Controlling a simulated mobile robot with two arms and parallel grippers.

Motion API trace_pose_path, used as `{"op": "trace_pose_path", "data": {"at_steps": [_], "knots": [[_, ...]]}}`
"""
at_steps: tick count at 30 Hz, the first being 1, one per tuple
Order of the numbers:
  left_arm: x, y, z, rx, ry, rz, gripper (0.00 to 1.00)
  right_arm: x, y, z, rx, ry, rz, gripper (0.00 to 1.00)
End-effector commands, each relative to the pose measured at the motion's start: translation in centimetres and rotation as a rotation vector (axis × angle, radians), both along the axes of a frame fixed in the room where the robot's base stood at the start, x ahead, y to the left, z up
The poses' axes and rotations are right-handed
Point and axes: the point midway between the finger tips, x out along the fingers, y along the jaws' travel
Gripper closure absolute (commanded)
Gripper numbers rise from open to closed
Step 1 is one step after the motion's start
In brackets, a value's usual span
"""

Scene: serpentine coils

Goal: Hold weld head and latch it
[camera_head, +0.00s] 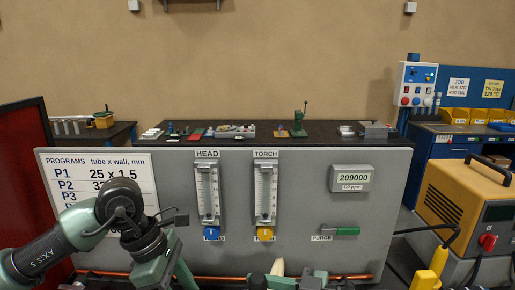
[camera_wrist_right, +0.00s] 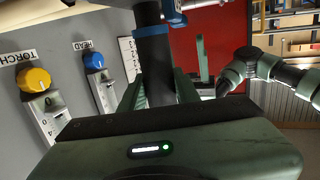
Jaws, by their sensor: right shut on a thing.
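In the right wrist view my right gripper (camera_wrist_right: 158,82) has its two green fingers on either side of a dark cylindrical body, which I take to be the weld head (camera_wrist_right: 156,50). It is shut on this body. A blue part (camera_wrist_right: 174,19) shows at the far end of the body; the latch cannot be made out. In the head view my left arm comes in from the left, and its dark wrist (camera_head: 150,240) is bent down in front of the panel. The left fingers cannot be made out clearly.
A yellow machine (camera_head: 465,205) stands right.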

Motion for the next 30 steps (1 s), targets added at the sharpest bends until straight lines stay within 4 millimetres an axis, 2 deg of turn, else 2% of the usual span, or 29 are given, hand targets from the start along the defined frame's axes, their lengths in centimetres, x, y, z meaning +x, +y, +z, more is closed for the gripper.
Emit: {"op": "trace_pose_path", "data": {"at_steps": [6, 7, 9, 24, 30], "knots": [[0.0, 0.0, 0.0, 0.000, 0.000, 0.000, 0.51, 0.0, 0.0, -0.1, -0.003, -0.001, -0.001, 1.00], [0.0, 0.0, 0.0, 0.000, 0.000, 0.000, 0.51, 0.0, 0.0, -0.1, -0.003, -0.001, -0.001, 0.60], [0.0, 0.0, 0.0, 0.000, 0.001, 0.000, 0.51, 0.0, 0.0, -0.1, -0.003, -0.001, -0.001, 0.43], [0.0, 0.0, -0.1, 0.000, 0.001, 0.000, 0.51, 0.0, -0.1, -0.3, -0.004, 0.003, 0.000, 0.45], [0.0, 0.0, -1.2, 0.000, 0.001, 0.000, 0.51, -0.5, -1.9, -0.3, -0.004, 0.001, -0.002, 0.45]]}}
